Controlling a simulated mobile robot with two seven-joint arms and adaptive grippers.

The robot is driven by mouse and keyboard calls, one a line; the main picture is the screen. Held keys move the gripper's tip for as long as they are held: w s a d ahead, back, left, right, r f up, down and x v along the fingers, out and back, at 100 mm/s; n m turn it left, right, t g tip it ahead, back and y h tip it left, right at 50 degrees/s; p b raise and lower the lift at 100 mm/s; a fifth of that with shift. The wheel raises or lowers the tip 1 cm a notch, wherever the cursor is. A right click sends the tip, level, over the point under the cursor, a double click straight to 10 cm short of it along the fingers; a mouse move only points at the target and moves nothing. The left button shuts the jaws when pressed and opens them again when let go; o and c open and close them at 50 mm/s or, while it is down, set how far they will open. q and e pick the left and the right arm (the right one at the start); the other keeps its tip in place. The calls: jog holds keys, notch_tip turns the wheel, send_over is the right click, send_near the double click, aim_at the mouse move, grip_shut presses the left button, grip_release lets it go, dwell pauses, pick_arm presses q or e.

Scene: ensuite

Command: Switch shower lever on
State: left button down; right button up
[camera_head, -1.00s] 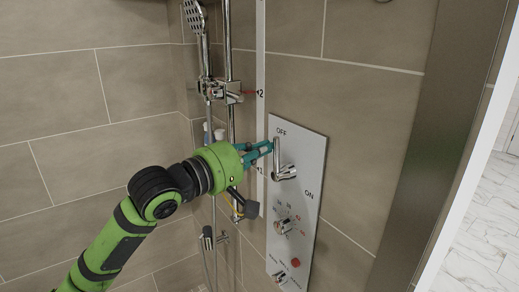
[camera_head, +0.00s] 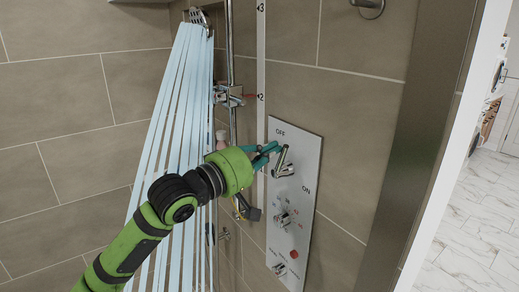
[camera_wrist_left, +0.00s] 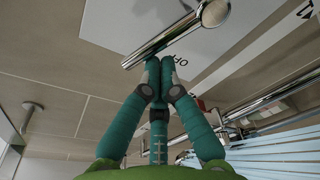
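The shower lever (camera_head: 281,159) is a chrome handle on a white wall panel (camera_head: 307,165) marked OFF at the top and ON lower right. It tilts a little to the right of upright, towards ON. My left gripper (camera_head: 275,148) is beside the lever's upper end, on its left. In the left wrist view, the teal fingertips (camera_wrist_left: 156,72) are together, close to the end of the chrome lever (camera_wrist_left: 178,36); I cannot tell whether they touch it. Pale blue water streams (camera_head: 178,120) fall from the shower head (camera_head: 199,17). My right gripper is out of view.
Lower knobs (camera_head: 283,218) sit on the same panel. The chrome shower rail (camera_head: 231,55) and its bracket (camera_head: 229,96) stand left of it. A wall edge (camera_head: 425,130) and a marble-look floor (camera_head: 468,225) lie to the right.

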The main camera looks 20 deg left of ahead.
aim_at(281, 165)
pick_arm(q)
jog(key=m, duration=0.1)
jog(key=d+m, duration=0.1)
jog(key=m, duration=0.1)
jog(key=s+f+m, duration=0.1)
jog(key=m, duration=0.1)
jog(key=shift+d+h, duration=0.4)
jog(key=m, duration=0.1)
jog(key=s+d+m, duration=0.1)
jog(key=m, duration=0.1)
jog(key=shift+f+h, duration=0.4)
jog(key=shift+s+d+f+m+g+h+b, duration=0.2)
jog(key=shift+f+m, duration=0.15)
jog(key=shift+m, duration=0.7)
jog(key=shift+s+d+f+m+g+h+b, duration=0.1)
jog(key=shift+d+f+m+b, duration=0.2)
jog(key=shift+m, duration=0.7)
jog(key=shift+s+d+f+m+g+h, duration=0.15)
jog(key=shift+f+m, duration=0.25)
jog(key=shift+m, duration=0.65)
